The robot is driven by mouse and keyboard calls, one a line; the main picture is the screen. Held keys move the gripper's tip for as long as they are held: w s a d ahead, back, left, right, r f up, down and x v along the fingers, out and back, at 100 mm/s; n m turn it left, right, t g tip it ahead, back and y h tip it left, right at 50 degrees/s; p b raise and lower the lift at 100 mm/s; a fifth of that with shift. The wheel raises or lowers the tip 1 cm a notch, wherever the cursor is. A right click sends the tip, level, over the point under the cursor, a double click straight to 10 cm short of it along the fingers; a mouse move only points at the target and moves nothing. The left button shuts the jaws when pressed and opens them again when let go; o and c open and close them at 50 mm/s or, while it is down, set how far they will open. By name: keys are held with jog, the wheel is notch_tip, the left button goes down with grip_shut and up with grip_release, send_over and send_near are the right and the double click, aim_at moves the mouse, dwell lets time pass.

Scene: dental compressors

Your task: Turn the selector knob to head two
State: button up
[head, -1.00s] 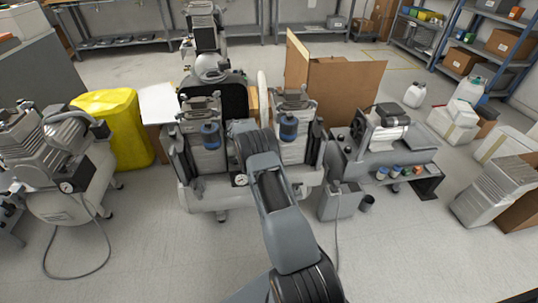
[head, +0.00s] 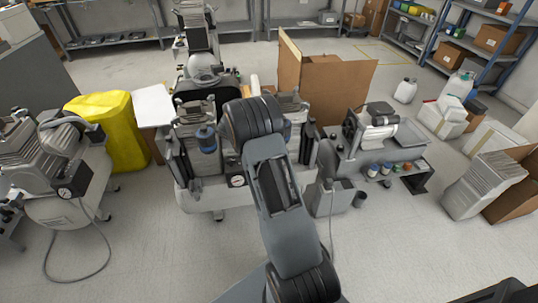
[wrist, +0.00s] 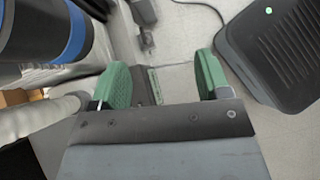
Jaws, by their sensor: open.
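The twin-head compressor (head: 203,197) stands in the middle of the head view, with a pressure gauge (head: 237,181) on its front. Its left head carries a blue-banded canister (head: 206,140). My arm covers much of its right head. I cannot make out the selector knob with certainty in either view. My gripper (wrist: 160,88) shows in the wrist view with two green fingertips spread apart and nothing between them. Beyond the fingers are pale surfaces and a small grey fitting (wrist: 147,40). In the head view my gripper is hidden behind my arm.
In the wrist view a dark box with a green light (wrist: 285,45) is close on the right, and a blue-banded cylinder (wrist: 75,35) on the left. In the head view a grey box (head: 332,198) stands right of the compressor. The front floor is clear.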

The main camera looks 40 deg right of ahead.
jog(key=shift+s+a+r+p, duration=0.15)
jog(key=shift+s+a+r, duration=0.2)
jog(key=shift+s, duration=0.4)
jog(key=shift+s+a+r+p, duration=0.1)
jog(key=shift+s+a+r, duration=0.25)
jog(key=shift+s, duration=0.35)
jog(key=shift+s+a+r+p, duration=0.15)
jog(key=shift+s+a+r, duration=0.2)
jog(key=shift+s, duration=0.4)
jog(key=shift+c, duration=0.3)
